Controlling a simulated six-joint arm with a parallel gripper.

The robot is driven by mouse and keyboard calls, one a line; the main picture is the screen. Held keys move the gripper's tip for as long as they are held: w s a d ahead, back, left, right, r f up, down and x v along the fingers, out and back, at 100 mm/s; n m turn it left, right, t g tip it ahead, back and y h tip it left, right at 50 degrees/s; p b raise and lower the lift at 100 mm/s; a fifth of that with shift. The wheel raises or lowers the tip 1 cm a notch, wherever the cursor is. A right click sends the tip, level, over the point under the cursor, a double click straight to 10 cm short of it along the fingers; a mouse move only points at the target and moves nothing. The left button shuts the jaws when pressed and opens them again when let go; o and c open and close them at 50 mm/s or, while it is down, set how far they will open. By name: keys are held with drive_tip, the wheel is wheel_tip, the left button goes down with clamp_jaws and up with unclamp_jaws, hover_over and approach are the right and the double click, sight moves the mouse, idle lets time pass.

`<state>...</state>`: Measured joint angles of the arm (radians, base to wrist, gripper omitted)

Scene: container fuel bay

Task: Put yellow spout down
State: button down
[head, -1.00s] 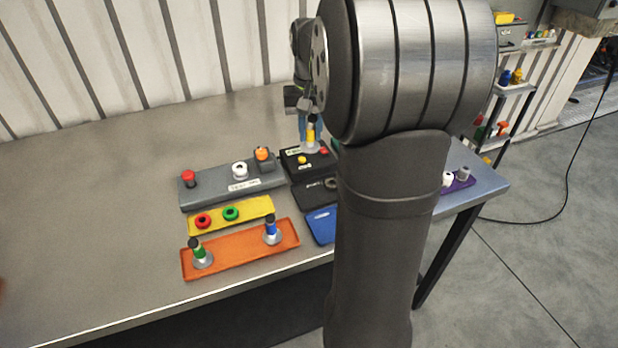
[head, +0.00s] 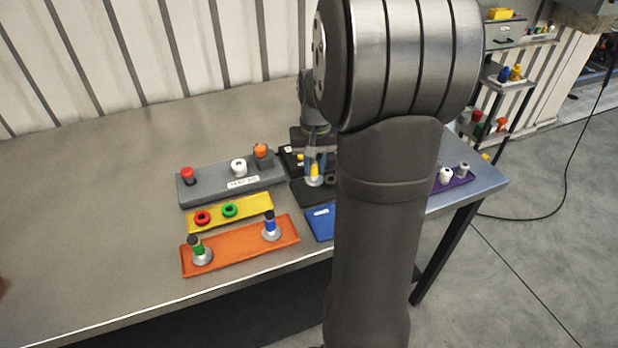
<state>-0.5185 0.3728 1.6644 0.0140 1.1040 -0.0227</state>
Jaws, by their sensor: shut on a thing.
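The yellow spout (head: 314,171) has a yellow band and a pale flared base. My gripper (head: 316,158) is shut on its upper part, and its fingers hide the top. The spout is upright over the black tray (head: 302,194) beside the blue tray. I cannot tell whether its base touches the tray. Two similar spouts, one green (head: 199,250) and one blue (head: 270,227), stand upright on the orange tray (head: 235,248) at the front.
A grey block (head: 215,192) with red, white and orange-topped items is left of my gripper. A yellow tray (head: 250,217) holds a red and a green ring. The blue tray (head: 320,226) and purple tray (head: 463,180) are partly hidden by my arm. The table's left is clear.

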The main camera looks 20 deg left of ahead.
drive_tip(key=shift+a+f, duration=0.45)
drive_tip(key=shift+a, duration=0.3)
drive_tip(key=shift+f, duration=2)
drive_tip(key=shift+f, duration=0.1)
drive_tip(key=c, duration=1.3)
unclamp_jaws()
drive_tip(key=shift+o, duration=0.2)
wheel_tip(320, 180, up, 12)
